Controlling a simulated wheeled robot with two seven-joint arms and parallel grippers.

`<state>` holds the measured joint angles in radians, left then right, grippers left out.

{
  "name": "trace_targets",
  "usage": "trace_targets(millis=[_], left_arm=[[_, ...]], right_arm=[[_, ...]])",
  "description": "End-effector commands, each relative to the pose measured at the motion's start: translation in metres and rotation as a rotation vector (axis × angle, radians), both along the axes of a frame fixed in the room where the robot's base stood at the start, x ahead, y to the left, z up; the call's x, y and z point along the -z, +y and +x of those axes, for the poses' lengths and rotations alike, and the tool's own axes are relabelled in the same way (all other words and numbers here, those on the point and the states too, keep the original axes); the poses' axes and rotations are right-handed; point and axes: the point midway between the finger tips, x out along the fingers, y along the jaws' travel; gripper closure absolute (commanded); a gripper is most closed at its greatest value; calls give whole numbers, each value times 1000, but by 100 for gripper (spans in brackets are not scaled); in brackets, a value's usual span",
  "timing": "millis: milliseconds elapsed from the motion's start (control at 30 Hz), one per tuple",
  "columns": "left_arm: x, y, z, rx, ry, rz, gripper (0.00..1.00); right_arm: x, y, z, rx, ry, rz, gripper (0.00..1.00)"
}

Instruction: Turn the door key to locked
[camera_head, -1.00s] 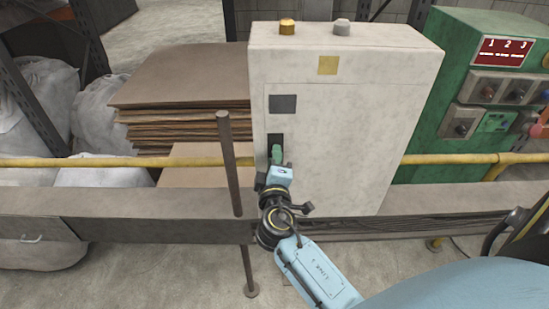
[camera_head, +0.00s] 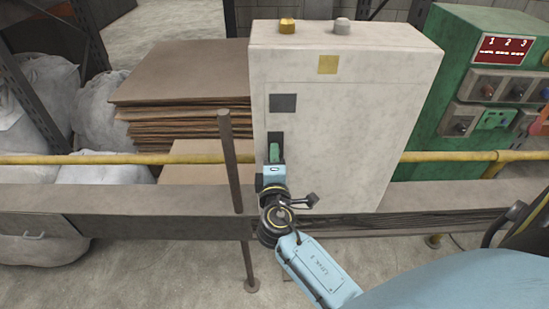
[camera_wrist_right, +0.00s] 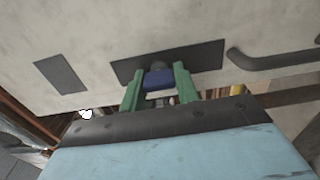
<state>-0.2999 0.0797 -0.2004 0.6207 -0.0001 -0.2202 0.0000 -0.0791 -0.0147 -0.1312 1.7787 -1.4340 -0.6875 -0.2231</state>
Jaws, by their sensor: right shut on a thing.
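The door key shows in the right wrist view as a blue block (camera_wrist_right: 158,79) on a dark plate (camera_wrist_right: 205,57) of the pale cabinet (camera_head: 345,130). My right gripper (camera_head: 274,150) is at this plate on the cabinet front. In the right wrist view its green fingers (camera_wrist_right: 160,84) stand on either side of the blue key and are shut on it. In the head view the gripper and wrist hide the key. My left gripper is not in view.
A dark upright post (camera_head: 231,165) stands just left of my right wrist. A yellow rail (camera_head: 110,159) and a grey beam (camera_head: 110,200) run across the front. A green control panel (camera_head: 460,150) is at the right, cardboard sheets (camera_head: 180,80) at the left.

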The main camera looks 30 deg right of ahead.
Motion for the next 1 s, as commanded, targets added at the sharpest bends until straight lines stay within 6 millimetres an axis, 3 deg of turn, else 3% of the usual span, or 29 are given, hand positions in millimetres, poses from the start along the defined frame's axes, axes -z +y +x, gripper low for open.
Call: trace_targets(millis=[67, 100, 233, 633, 1000], left_arm=[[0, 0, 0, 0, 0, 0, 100], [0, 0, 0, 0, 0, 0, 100], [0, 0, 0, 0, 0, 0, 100], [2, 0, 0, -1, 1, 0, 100], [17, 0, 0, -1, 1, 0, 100]], right_arm=[[0, 0, 0, 0, 2, -3, 92], [0, 0, 0, 0, 2, -3, 65], [0, 0, 0, 0, 1, -2, 48], [1, 4, -7, -1, 1, 0, 47], [3, 44, -72, -1, 2, 2, 47]])
